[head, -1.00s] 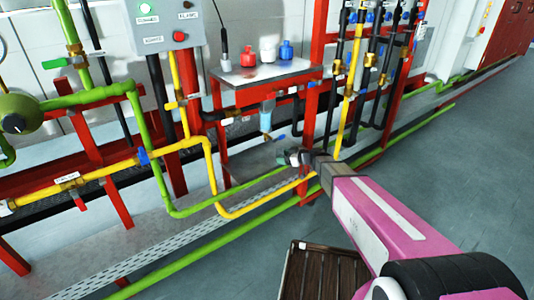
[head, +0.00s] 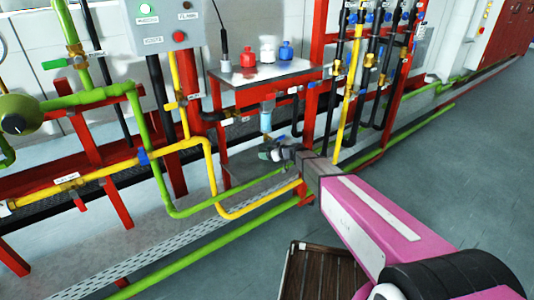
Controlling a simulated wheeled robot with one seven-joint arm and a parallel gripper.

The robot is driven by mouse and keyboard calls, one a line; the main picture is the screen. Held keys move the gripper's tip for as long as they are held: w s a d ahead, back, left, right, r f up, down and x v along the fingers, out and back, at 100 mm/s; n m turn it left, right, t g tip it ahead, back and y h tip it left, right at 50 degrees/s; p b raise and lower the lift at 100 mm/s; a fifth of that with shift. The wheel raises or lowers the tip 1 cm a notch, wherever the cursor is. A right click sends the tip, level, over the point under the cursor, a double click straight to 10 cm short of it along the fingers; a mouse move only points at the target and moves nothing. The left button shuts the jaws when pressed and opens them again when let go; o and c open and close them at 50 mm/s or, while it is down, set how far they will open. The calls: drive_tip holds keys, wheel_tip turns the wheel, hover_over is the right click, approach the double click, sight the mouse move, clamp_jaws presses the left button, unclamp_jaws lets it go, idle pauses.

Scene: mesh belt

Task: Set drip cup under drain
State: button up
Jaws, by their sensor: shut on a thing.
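The drain appears to be at the bottom of the clear, pale blue filter bowl (head: 266,121), which hangs below the front of the small metal-topped table. My gripper (head: 272,151) is just below and slightly right of that bowl. It is shut on a small grey-green thing, seemingly the drip cup (head: 265,155), mostly hidden by the jaws and very small here. In the picture a gap shows between the bowl's bottom and the gripper. I cannot tell whether they line up in depth.
Yellow pipe (head: 212,175) and green pipe (head: 160,180) run left of and below my gripper. A red frame leg (head: 309,115) stands close on the right. A brown slatted tray (head: 318,262) is below my arm.

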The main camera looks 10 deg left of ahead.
drive_tip(key=o, duration=1)
drive_tip(key=shift+c, duration=0.2)
drive_tip(key=v, duration=1.2)
drive_tip(key=s+d+f+m+g+h, duration=0.1)
drive_tip(key=s+d+m+h, duration=0.3)
drive_tip(key=s+d, duration=0.3)
drive_tip(key=s+d+m+g+h, duration=0.2)
drive_tip(key=s+d+m+h, duration=0.3)
drive_tip(key=d, duration=1)
drive_tip(key=s+d+f+m+g+h, duration=0.1)
drive_tip(key=s+d+m+h, duration=0.3)
drive_tip(key=s+d, duration=0.5)
drive_tip(key=d+m, duration=0.1)
drive_tip(key=d, duration=0.1)
drive_tip(key=shift+s+d+f, duration=0.2)
drive_tip(key=shift+d+f, duration=0.1)
drive_tip(key=shift+d, duration=0.1)
